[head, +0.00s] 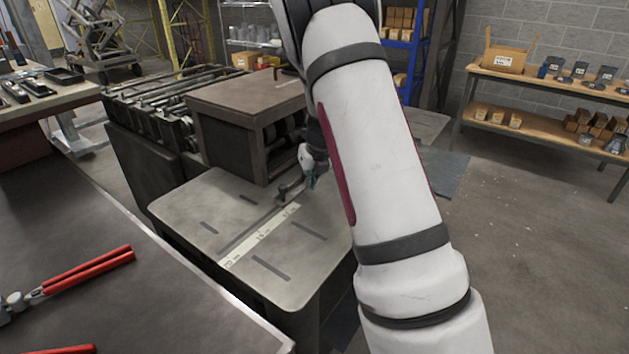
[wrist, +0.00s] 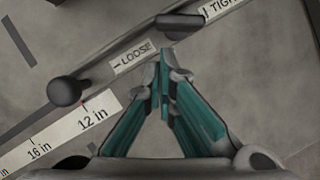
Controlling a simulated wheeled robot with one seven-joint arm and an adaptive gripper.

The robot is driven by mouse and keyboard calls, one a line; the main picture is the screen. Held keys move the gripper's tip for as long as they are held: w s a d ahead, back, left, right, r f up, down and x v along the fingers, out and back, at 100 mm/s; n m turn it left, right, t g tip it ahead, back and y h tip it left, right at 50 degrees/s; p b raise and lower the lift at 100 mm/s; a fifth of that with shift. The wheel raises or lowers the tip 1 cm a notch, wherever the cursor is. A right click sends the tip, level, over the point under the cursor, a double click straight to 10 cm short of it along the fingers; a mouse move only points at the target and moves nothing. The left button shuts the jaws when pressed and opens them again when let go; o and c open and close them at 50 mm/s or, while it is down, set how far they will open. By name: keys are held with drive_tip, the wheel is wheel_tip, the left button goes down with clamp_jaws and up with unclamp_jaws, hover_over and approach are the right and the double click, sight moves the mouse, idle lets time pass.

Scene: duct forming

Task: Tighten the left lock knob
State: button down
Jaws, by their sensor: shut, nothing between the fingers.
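In the wrist view, a dark lever-like knob (wrist: 180,24) lies between a LOOSE label (wrist: 133,57) and a partly cut-off TIGHT label (wrist: 222,8). A round dark ball knob (wrist: 69,91) stands farther left by the ruler scale. I cannot tell for certain which is the left lock knob. My gripper (wrist: 165,55) has its teal fingers together and empty, with the tips just below the lever in the picture, beside the LOOSE label. Contact cannot be told. In the head view my gripper (head: 304,187) is low over the machine table, partly hidden by my arm.
The grey table (head: 190,210) has slots and a ruler strip (head: 262,236). A dark bench (head: 150,290) with red-handled pliers (head: 88,272) is at the front left. Open floor lies right.

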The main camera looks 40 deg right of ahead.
drive_tip(key=shift+w+d, duration=0.1)
drive_tip(key=shift+w, duration=0.45)
drive_tip(key=shift+w+a+b, duration=0.35)
drive_tip(key=shift+w+a, duration=0.4)
drive_tip(key=shift+w, duration=0.1)
idle(4.2)
drive_tip(key=shift+s, duration=0.1)
idle(1.0)
